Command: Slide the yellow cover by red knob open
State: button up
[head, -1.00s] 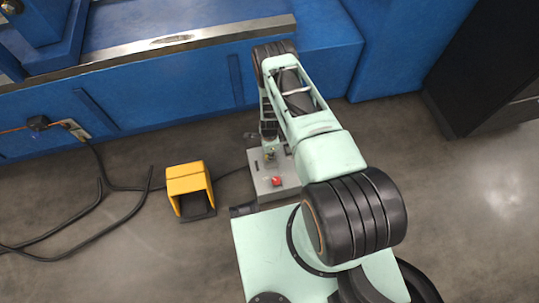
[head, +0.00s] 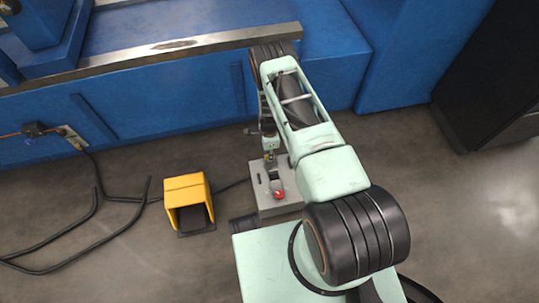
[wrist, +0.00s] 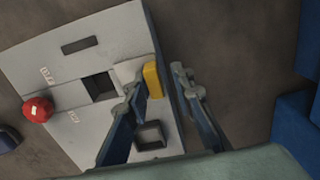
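A grey box (head: 262,203) with a red knob (head: 279,195) stands on the floor. In the wrist view its light panel (wrist: 45,75) has the red knob (wrist: 37,109) at the left and a square dark opening (wrist: 100,87) near the middle. A small yellow piece (wrist: 153,80), likely the yellow cover, stands between the fingers of my gripper (wrist: 157,88). The left finger is close to it; whether they touch is unclear. A gap shows between it and the right finger. My gripper is small and partly hidden in the head view.
A yellow foot-pedal housing (head: 188,203) stands on the floor left of the box, with black cables (head: 95,225) further left. A blue machine base (head: 150,100) is behind the box.

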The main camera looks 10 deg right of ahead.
jog(key=shift+o, duration=0.6)
jog(key=shift+s, duration=0.1)
notch_tip(320, 180, up, 12)
jog(key=shift+s, duration=0.1)
dwell(0.7)
